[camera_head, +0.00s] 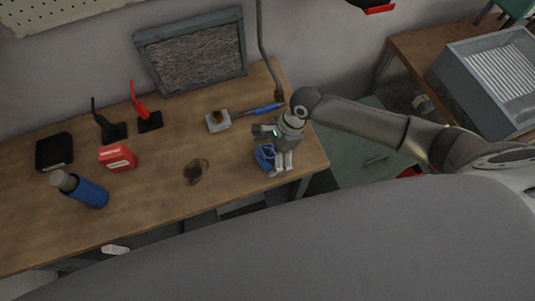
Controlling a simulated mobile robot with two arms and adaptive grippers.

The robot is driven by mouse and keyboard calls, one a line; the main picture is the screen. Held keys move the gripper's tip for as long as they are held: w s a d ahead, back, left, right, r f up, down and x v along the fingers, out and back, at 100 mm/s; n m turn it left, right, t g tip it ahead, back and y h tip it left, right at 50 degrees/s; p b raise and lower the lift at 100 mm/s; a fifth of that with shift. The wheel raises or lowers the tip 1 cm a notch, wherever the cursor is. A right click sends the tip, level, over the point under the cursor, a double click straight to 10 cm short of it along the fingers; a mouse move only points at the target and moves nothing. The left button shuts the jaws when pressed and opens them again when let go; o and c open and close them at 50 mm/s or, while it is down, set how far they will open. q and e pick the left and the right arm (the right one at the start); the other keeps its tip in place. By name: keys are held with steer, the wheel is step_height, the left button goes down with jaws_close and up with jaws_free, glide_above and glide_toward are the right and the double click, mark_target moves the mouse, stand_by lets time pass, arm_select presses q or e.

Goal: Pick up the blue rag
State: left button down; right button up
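A crumpled blue rag (265,157) is on the wooden workbench (230,178), near its right end. My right gripper (281,166) points down at the rag's right side, with its pale fingers overlapping or right beside the cloth. The gripper hides part of the rag. At this size I cannot tell whether the fingers are closed on the cloth. My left gripper is not in view.
Behind the rag lie a blue-handled tool (266,108) and a small pale tray (218,121). A blue bottle (85,191), a red box (118,157) and red and black stands are farther left. A dark stain marks the middle of the bench.

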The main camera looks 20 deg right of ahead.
steer(key=c, duration=0.8)
steer(key=shift+r, duration=0.1)
steer(key=shift+r, duration=0.55)
steer(key=s+a+r+b, duration=0.1)
steer(key=s+a+r, duration=0.5)
steer(key=s+r, duration=0.5)
steer(key=shift+s+a+r, duration=0.35)
steer(key=shift+s+r, duration=0.05)
steer(key=shift+s, duration=0.3)
